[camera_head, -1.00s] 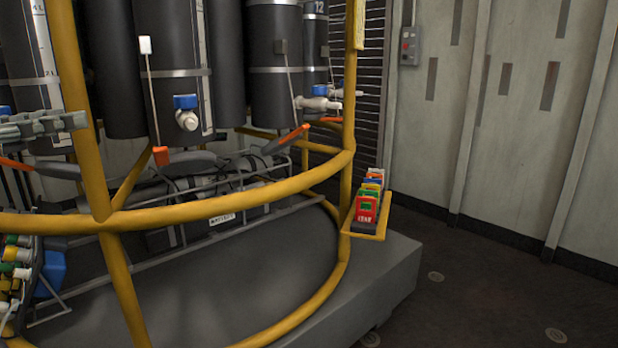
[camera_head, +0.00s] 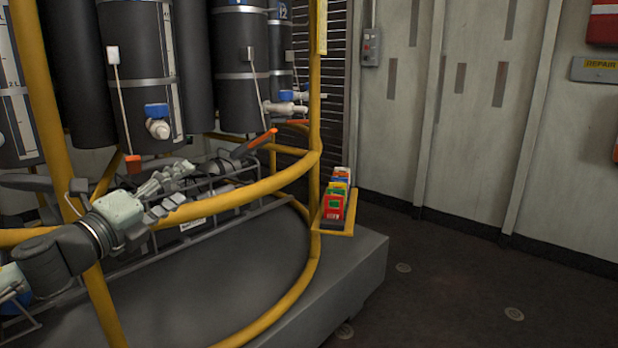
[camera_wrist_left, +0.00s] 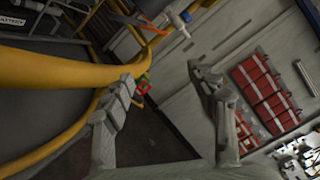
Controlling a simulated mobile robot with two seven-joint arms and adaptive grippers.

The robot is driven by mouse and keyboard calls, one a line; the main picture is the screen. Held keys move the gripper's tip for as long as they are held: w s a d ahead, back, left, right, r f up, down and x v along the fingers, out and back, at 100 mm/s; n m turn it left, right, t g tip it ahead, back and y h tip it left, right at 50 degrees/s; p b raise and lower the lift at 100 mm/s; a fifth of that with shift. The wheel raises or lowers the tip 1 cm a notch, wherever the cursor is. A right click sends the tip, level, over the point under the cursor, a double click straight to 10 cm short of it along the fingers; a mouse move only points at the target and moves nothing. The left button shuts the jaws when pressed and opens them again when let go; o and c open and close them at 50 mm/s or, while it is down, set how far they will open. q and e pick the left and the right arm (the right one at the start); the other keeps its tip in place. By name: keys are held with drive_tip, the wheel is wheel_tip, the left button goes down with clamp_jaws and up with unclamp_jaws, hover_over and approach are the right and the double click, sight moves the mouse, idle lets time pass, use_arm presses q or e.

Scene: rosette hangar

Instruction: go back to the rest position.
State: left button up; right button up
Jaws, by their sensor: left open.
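My left gripper (camera_head: 184,184) reaches in from the left in the head view, in front of the yellow railing (camera_head: 245,190) and the dark cylinders. Its grey segmented fingers are apart with nothing between them. In the left wrist view the two fingers of the left gripper (camera_wrist_left: 163,76) are spread wide and empty. The railing runs close beside the left-hand finger there; I cannot tell if they touch. My right gripper is in neither view.
Dark cylinders (camera_head: 135,75) with blue-handled valves stand behind the railing. Coloured packets (camera_head: 335,207) sit in a small yellow holder at the railing's right side. A grey plinth (camera_head: 345,260) lies below. The floor to the right (camera_head: 450,290) is clear, up to a pale panelled wall (camera_head: 475,130).

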use_arm(q)
drive_tip(key=s+a+f+n+g+y+p, duration=0.1)
drive_tip(key=s+f+n+g+y, duration=0.25)
drive_tip(key=f+n, duration=0.85)
drive_tip(key=s+a+f+n+g+y, duration=0.15)
drive_tip(key=s+f+n+y, duration=0.35)
drive_tip(key=f, duration=1.3)
drive_tip(key=s+f+n+g, duration=0.4)
drive_tip(key=s+f, duration=0.5)
drive_tip(key=s, duration=0.3)
drive_tip(key=s+f+n+g+p, duration=0.1)
drive_tip(key=s+f+n+g, duration=0.4)
drive_tip(key=s+f, duration=0.4)
drive_tip(key=s, duration=0.3)
drive_tip(key=shift+f+h, duration=0.35)
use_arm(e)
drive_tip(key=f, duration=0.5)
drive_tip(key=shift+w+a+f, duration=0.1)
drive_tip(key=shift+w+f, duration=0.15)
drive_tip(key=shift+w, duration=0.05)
